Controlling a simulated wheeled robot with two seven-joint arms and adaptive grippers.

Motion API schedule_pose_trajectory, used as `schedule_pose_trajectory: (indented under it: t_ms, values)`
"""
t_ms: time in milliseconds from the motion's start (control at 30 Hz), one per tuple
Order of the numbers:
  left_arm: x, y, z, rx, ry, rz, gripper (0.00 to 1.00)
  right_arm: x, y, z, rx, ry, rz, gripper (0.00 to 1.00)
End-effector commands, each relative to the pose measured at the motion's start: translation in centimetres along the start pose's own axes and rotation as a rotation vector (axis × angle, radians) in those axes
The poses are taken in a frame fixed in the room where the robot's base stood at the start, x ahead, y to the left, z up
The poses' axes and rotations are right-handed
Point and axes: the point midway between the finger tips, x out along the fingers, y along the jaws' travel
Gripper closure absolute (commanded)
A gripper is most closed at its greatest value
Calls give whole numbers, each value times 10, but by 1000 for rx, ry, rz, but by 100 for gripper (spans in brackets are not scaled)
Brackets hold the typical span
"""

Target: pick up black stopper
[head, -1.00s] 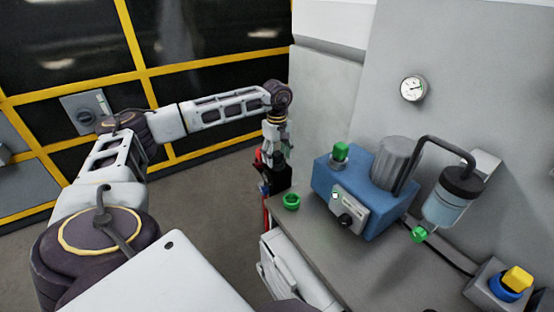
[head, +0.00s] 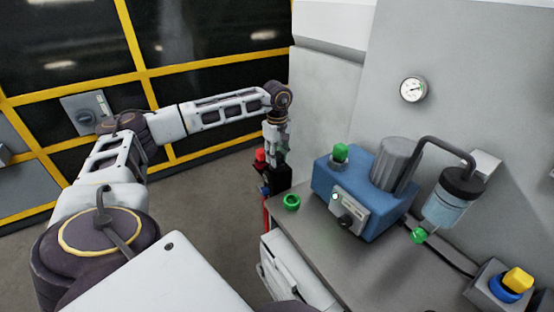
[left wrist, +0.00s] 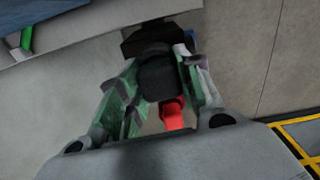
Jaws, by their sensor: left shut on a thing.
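The black stopper (left wrist: 158,78) is a dark rounded piece between the green fingers of my left gripper (left wrist: 160,95) in the left wrist view. The gripper is shut on it. In the head view my left gripper (head: 274,158) points down, just past the left end of the grey bench, above a dark block. The stopper cannot be told apart from the fingers and the dark block there.
A red part (head: 260,156) is beside the gripper and shows below the stopper in the wrist view (left wrist: 172,113). The grey bench (head: 325,245) holds a green ring (head: 291,202), a blue machine (head: 345,195) and a yellow-topped unit (head: 517,279). A wall rises behind.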

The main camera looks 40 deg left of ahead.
Motion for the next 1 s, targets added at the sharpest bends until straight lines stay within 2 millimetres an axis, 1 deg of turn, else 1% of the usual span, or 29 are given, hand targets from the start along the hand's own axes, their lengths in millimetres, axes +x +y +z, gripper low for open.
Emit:
schedule_pose_trajectory:
  t_ms: [167,367,800,900,1000]
  values:
    - [-3,0,0,0,0,1,93,0,1,0,0,0,1,60]
    - [-18,1,0,0,0,2,93,1,1,0,0,1,2,60]
    - [-80,1,0,1,0,3,93,3,4,-2,-1,2,4,60]
    - [-90,1,0,1,0,3,93,3,4,-2,-1,3,5,60]
    - [-97,0,0,1,0,1,93,3,4,-2,-1,3,5,60]
